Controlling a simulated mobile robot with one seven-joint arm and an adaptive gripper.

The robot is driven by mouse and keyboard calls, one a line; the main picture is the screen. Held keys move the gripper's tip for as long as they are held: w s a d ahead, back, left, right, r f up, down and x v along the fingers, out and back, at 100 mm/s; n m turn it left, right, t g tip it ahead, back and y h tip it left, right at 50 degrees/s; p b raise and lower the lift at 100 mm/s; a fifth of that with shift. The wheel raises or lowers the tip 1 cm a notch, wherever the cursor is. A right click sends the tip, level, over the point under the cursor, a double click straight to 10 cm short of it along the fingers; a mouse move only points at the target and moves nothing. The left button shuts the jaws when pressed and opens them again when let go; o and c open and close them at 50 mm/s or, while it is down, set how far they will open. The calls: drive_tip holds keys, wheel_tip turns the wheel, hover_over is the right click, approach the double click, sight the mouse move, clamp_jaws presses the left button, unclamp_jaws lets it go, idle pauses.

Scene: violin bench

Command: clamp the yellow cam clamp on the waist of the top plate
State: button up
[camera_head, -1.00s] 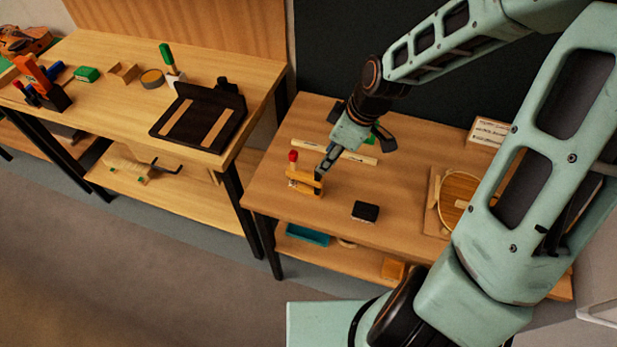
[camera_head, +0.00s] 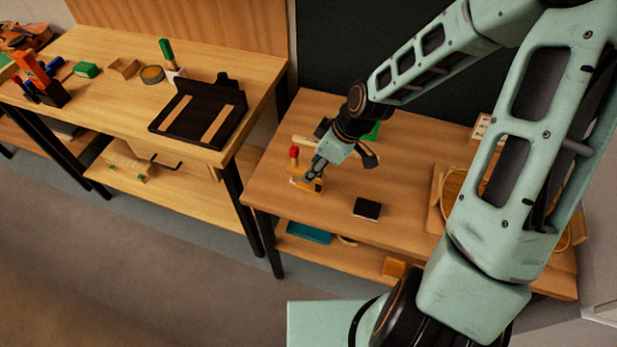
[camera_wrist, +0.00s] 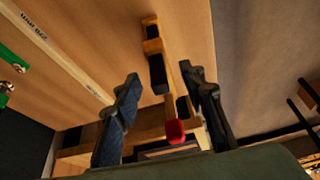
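The yellow cam clamp (camera_head: 300,185), with a red knob (camera_head: 294,152), is on the right bench near its left end. My gripper (camera_head: 311,177) is right at it and hides part of it. In the wrist view, the two dark fingers (camera_wrist: 160,73) are apart, with the clamp's wooden bar (camera_wrist: 169,103) and red knob (camera_wrist: 175,131) showing between them. Finger contact with the clamp cannot be made out. The top plate (camera_head: 454,186) lies in a wooden holder at the bench's right, largely hidden behind my arm.
A small black block (camera_head: 367,208) lies right of the clamp. A pale ruler-like strip (camera_wrist: 55,47) and a green item (camera_head: 373,131) lie behind it. The left bench (camera_head: 100,112) carries a black cradle (camera_head: 205,112) and tools. Bare bench top lies between block and plate.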

sight(317, 190)
drive_tip(key=shift+x, duration=2.05)
drive_tip(key=shift+s, duration=0.1)
drive_tip(key=shift+c, duration=0.6)
clamp_jaws()
